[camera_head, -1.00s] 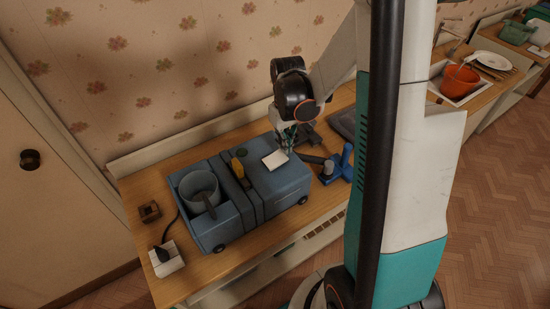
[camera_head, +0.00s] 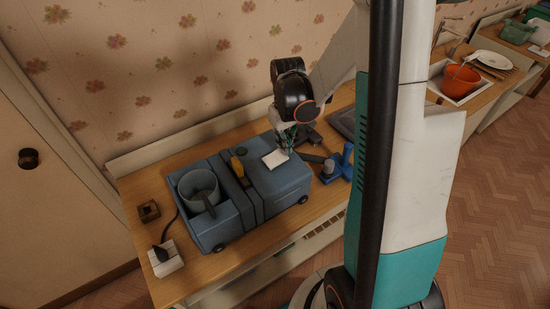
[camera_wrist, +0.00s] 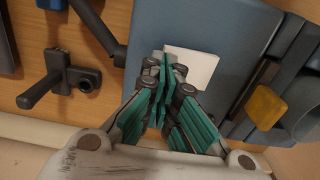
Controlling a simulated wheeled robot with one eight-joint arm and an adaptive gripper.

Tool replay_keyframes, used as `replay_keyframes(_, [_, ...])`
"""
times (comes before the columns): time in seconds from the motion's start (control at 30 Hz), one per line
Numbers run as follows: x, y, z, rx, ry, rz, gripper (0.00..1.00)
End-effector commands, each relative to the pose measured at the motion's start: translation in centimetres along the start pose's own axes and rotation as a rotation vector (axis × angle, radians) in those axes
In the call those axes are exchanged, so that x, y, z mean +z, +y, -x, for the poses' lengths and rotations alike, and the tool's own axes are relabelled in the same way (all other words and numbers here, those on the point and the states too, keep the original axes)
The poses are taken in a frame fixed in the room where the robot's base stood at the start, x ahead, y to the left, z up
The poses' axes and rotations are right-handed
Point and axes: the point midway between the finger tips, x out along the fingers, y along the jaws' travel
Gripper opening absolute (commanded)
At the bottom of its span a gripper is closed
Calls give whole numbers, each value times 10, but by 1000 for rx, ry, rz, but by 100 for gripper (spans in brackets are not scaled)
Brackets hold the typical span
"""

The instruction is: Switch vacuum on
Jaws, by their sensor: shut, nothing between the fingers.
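The blue vacuum (camera_head: 283,186) stands on the wooden table, with small dark wheels and a grey round container (camera_head: 199,185) at its left end. A yellow part (camera_head: 237,164) sits on its top near the middle; the wrist view shows it too (camera_wrist: 265,107), to the right of my fingers. A white square panel (camera_head: 274,159) lies on the vacuum's top. My gripper (camera_head: 286,149) is over the vacuum's right part, by the white panel. In the wrist view my gripper's teal fingers (camera_wrist: 165,68) are together and empty, overlapping the panel. I cannot tell whether they touch it.
A blue tool-like object (camera_head: 339,165) stands right of the vacuum. A dark fitting (camera_wrist: 62,78) lies beside it on the table. A white socket block with a dark plug (camera_head: 165,258) and a small wooden box (camera_head: 149,211) are at the left. The patterned wall is close behind.

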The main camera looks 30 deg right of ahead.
Motion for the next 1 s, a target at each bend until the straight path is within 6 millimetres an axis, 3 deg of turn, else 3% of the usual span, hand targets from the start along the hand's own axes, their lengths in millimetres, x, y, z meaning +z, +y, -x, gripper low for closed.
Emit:
replay_keyframes(0.63, [0, 0, -19, 0, 0, 0, 0])
replay_keyframes(1.0, [0, 0, -14, 0, 0, 0, 0])
